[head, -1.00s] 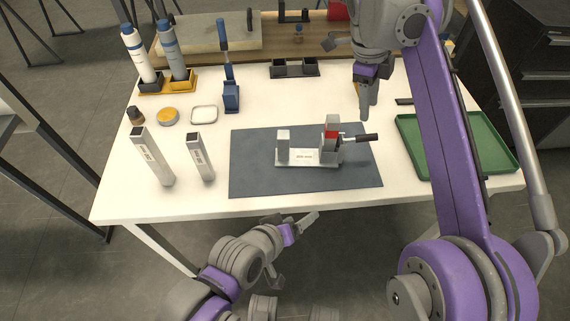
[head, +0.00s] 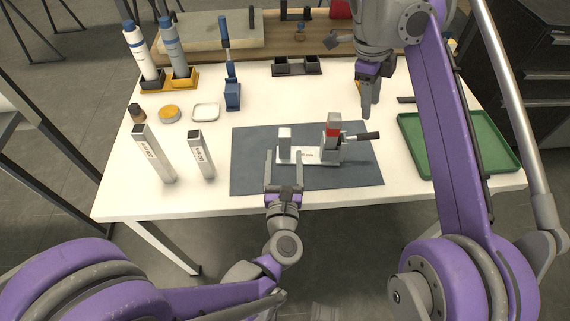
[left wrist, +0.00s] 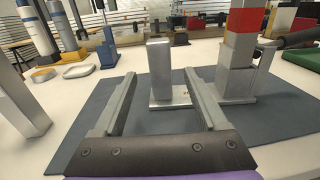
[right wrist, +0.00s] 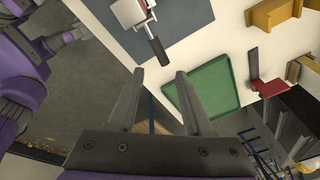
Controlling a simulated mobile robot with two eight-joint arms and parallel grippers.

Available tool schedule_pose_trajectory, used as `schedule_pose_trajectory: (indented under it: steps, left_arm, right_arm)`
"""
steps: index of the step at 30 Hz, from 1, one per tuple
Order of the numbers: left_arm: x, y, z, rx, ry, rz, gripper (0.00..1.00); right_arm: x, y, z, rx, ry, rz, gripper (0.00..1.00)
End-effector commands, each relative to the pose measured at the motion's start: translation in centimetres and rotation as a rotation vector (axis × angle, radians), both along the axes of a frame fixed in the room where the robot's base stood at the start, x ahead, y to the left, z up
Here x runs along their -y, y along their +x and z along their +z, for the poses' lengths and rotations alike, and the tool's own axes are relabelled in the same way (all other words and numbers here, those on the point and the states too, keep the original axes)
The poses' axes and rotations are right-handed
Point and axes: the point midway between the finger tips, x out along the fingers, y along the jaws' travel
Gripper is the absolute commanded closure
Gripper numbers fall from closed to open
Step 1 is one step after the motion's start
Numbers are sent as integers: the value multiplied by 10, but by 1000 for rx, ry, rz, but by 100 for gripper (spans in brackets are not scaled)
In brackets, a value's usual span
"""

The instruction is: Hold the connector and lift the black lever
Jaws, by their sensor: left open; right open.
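The connector fixture (head: 307,157) lies on the dark mat (head: 250,140), with a plain grey block (head: 285,141) at its left end and a taller block with a red band at its right. The black lever (head: 361,136) sticks out to the right from the tall block; it also shows in the right wrist view (right wrist: 158,50). My left gripper (head: 284,170) is open and empty, in front of the grey block. In the left wrist view the grey block (left wrist: 160,72) stands between and beyond its fingers. My right gripper (head: 367,98) is open, above the table behind the lever.
Two upright silver boxes (head: 152,155) stand left of the mat. A green tray (head: 459,146) lies to the right. Bottles (head: 172,50), a blue tool stand (head: 232,95), small round containers and a black double holder (head: 297,66) are toward the back.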

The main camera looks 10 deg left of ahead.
Motion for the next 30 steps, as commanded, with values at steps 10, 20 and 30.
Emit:
schedule_pose_trajectory:
  steps: [10, 20, 30]
  left_arm:
    - [-10, 62, 0, -1, 4, 0, 25]
    - [-14, 88, 0, -1, 4, -2, 25]
    - [-14, 88, 0, -1, 4, -3, 41]
  right_arm:
    - [0, 0, 0, 0, 0, 0, 50]
    - [0, 0, 0, 0, 0, 0, 50]
    - [0, 0, 0, 0, 0, 0, 50]
